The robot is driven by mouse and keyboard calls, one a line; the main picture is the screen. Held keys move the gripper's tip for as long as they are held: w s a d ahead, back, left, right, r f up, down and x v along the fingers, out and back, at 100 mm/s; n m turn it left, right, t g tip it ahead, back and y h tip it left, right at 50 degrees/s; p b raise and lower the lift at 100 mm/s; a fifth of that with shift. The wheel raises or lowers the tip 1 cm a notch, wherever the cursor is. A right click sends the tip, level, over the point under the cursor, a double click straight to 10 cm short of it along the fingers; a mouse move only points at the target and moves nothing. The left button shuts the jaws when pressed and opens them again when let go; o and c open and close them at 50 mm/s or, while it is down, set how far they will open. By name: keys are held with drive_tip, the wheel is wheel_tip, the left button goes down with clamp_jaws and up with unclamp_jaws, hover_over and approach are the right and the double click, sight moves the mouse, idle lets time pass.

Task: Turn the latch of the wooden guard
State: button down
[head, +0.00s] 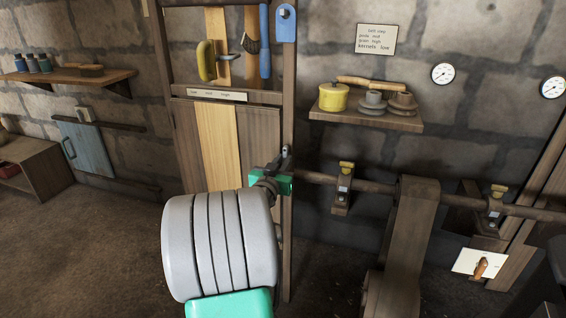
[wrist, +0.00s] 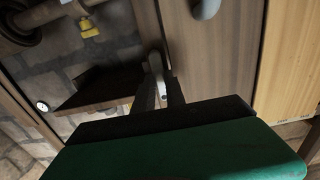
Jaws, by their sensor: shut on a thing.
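The wooden guard (head: 218,145) is a panel of upright planks, one of them paler, set in a dark wooden frame. My gripper (head: 284,158) is at the guard's right edge, in front of the frame post. In the wrist view my gripper (wrist: 161,88) has its two dark fingers close together on the small grey latch (wrist: 155,62). The latch lies by the seam at the guard's edge. In the head view my fingers and green gripper body mostly hide it. A grey curved handle (wrist: 205,8) shows on the planks in the wrist view.
A shaft (head: 375,187) with yellow-capped bearings and a wide belt (head: 408,235) stand close to the right of my gripper. A shelf (head: 365,117) with a yellow pot is above them. Tools hang above the guard. The floor at left is clear.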

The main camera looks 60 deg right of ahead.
drive_tip(key=shift+n, duration=0.3)
drive_tip(key=n+p, duration=0.1)
drive_tip(key=n, duration=0.2)
drive_tip(key=n+p, duration=0.2)
drive_tip(key=n, duration=0.3)
drive_tip(key=shift+w, duration=0.1)
drive_tip(key=n+p, duration=0.3)
drive_tip(key=n, duration=0.2)
drive_tip(key=shift+p, duration=0.3)
drive_tip(key=shift+f+n+p, duration=0.15)
drive_tip(key=shift+n+p, duration=1.15)
drive_tip(key=shift+n, duration=0.9)
drive_tip(key=c, duration=1.4)
unclamp_jaws()
drive_tip(key=shift+a, duration=0.15)
